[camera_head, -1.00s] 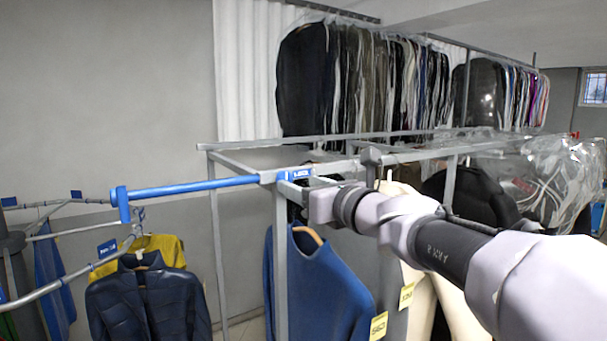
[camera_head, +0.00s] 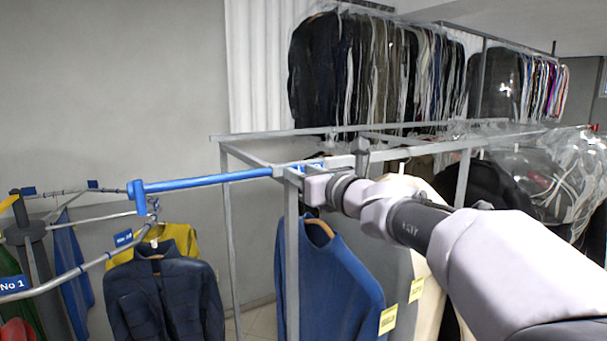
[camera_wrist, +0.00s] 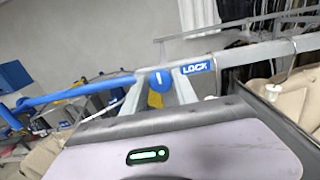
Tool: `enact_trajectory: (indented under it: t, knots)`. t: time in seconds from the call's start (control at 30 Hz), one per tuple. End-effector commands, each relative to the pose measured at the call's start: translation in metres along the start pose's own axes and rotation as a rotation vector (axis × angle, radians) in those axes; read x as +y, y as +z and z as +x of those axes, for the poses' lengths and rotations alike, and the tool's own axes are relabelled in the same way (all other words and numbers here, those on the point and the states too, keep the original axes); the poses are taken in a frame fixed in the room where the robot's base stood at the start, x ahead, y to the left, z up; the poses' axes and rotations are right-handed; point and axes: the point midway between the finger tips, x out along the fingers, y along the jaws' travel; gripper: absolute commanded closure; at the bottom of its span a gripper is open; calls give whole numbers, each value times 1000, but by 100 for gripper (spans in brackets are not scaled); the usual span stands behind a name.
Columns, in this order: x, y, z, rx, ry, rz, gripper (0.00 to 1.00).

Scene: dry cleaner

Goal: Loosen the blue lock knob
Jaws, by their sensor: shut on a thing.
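The blue lock knob (camera_wrist: 158,80) shows in the wrist view at the joint of the grey rail, beside a blue LOCK label (camera_wrist: 196,68). In the head view my gripper hides the knob. The LOCK label (camera_head: 308,167) shows there just above my gripper. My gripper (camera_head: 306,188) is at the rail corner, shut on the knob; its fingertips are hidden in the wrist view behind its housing. A blue extending rod (camera_head: 210,180) runs left from the joint to a blue end block.
A blue sweater (camera_head: 328,270) hangs below the rail, near my arm. A navy jacket (camera_head: 160,300) and a yellow garment (camera_head: 180,237) hang at the left on a curved rail (camera_head: 75,275). Bagged clothes (camera_head: 345,70) fill the racks behind. Grey posts stand under the rail.

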Motion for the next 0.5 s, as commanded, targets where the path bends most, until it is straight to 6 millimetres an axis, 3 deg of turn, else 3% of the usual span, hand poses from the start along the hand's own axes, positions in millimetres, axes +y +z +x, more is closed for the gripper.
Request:
enact_trajectory:
  t: [0.27, 0.5]
  knots:
    - [0, -2, 0, -1, 0, -64, 100]
    - [1, -4, 0, -2, 0, -240, 100]
